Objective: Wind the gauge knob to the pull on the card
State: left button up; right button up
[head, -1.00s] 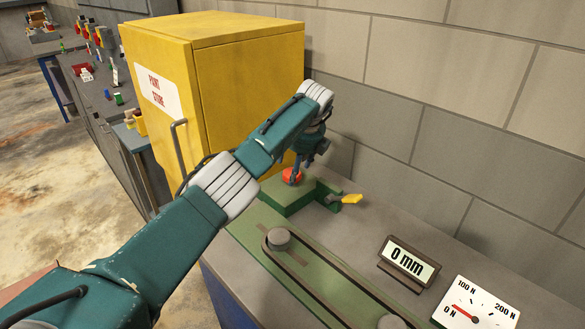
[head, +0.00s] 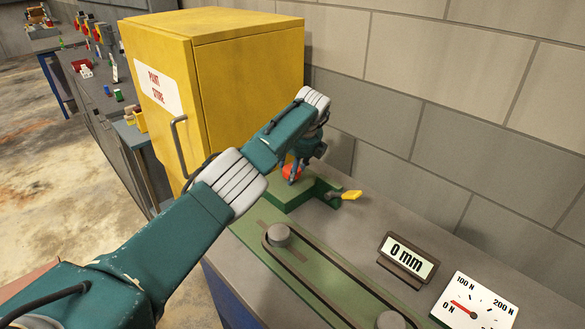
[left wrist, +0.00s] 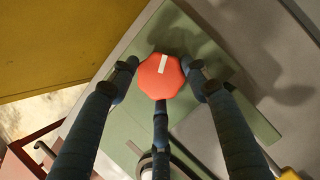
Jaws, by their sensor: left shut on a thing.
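The red knob (head: 290,173) sits on a green block (head: 290,197) at the end of the green rig. In the left wrist view the red knob (left wrist: 158,80) is many-sided with a white mark on top. My left gripper (head: 297,170) is over it, its three fingers shut around the knob's sides, as my gripper also shows in the left wrist view (left wrist: 160,88). The gauge (head: 475,306) is white, marked 0 N, 100 N and 200 N, with its red needle near 0 N. The display (head: 408,254) reads 0 mm. My right gripper is not in view.
A yellow-handled lever (head: 351,196) is beside the green block. A belt (head: 330,284) runs round a grey pulley (head: 279,235) and another near the bottom edge. A tall yellow cabinet (head: 245,80) stands close behind my arm, and a block wall borders the right.

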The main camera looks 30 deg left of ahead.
pick_arm(q)
jog(key=shift+w+a+r, duration=0.1)
jog(key=shift+w+r, duration=0.05)
jog(key=shift+r, duration=0.15)
